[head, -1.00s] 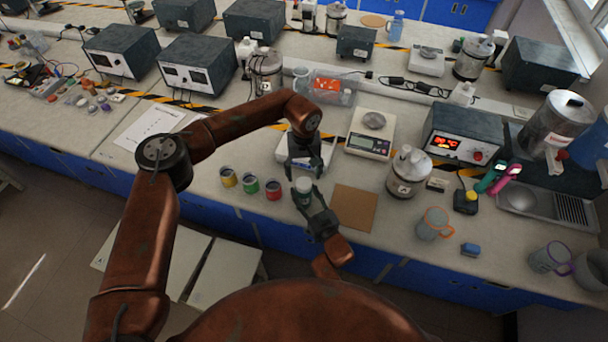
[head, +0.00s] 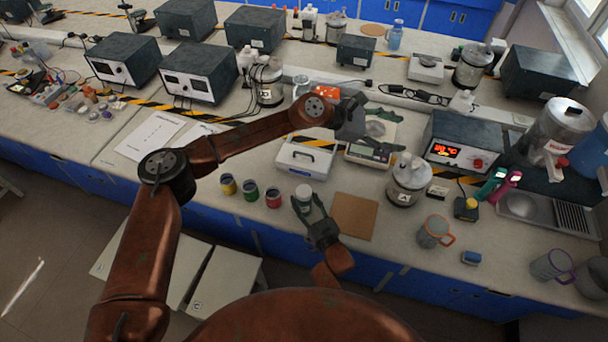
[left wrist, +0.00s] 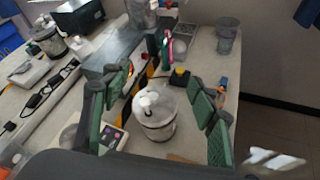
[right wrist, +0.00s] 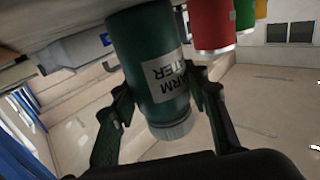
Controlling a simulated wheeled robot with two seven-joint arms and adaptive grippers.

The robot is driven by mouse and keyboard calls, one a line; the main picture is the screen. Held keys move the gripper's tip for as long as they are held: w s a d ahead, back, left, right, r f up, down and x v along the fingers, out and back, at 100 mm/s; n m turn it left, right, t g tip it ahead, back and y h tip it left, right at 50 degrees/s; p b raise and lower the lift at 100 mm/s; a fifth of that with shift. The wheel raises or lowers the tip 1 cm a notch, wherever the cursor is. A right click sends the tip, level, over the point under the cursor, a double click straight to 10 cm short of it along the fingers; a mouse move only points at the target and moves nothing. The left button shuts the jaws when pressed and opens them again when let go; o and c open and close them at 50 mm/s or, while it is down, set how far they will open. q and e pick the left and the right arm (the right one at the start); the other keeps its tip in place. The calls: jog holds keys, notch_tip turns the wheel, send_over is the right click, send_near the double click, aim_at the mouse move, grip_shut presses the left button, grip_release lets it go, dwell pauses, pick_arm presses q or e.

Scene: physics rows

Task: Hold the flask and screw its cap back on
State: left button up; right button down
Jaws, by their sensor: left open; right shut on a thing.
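The flask is a dark green cylinder with a pale label, clearest in the right wrist view (right wrist: 152,65), where the picture is upside down. My right gripper (right wrist: 160,95) is shut around its body and holds it upright at the bench's front edge; the flask also shows small in the head view (head: 304,197). A pale ribbed piece that looks like the cap (right wrist: 172,130) sits on its top end; I cannot tell how tight it is. My left gripper (head: 376,130) is open and empty, above the scale, away from the flask. It also shows open in the left wrist view (left wrist: 163,85).
Yellow (head: 228,184), green (head: 250,190) and red (head: 273,196) cups stand left of the flask. A white case (head: 305,160) is behind it. A brown mat (head: 354,216) lies bare to its right, near a glass jar (head: 408,178) and the scale (head: 368,152).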

pick_arm(q)
jog(key=w+a+r+n+t+h, duration=0.2)
jog(key=w+r+n+t, duration=0.5)
jog(key=w+r+n, duration=0.6)
jog(key=w+a+f+n+t+y, duration=0.2)
jog(key=w+a+f+n+y, duration=0.15)
jog(key=n, duration=0.65)
jog(key=w+a+f+n+t+y, duration=0.25)
jog(key=a+f+n, duration=0.2)
jog(key=n, duration=0.45)
jog(key=s+a+f+n+g+y, duration=0.1)
jog(key=a+f+n+g+y, duration=0.1)
jog(key=a+f+n+y, duration=0.25)
jog(key=s+a+f+n+g+y, duration=0.1)
jog(key=a+f+n+g, duration=0.25)
jog(key=f+n, duration=0.35)
jog(key=s+a+f+n+g+y, duration=0.1)
jog(key=s+a+f+n+g, duration=0.1)
jog(key=s, duration=0.4)
jog(key=s+a+f+n+g+y, duration=0.1)
jog(key=s+a+f+g, duration=0.1)
jog(key=s+f, duration=0.3)
jog(key=s+a+f+n+g+y, duration=0.2)
jog(key=s+f+g, duration=0.1)
jog(key=s, duration=0.4)
jog(key=shift+s+a+f+n, duration=0.2)
jog(key=shift+a+f+n, duration=0.15)
jog(key=shift+f, duration=0.4)
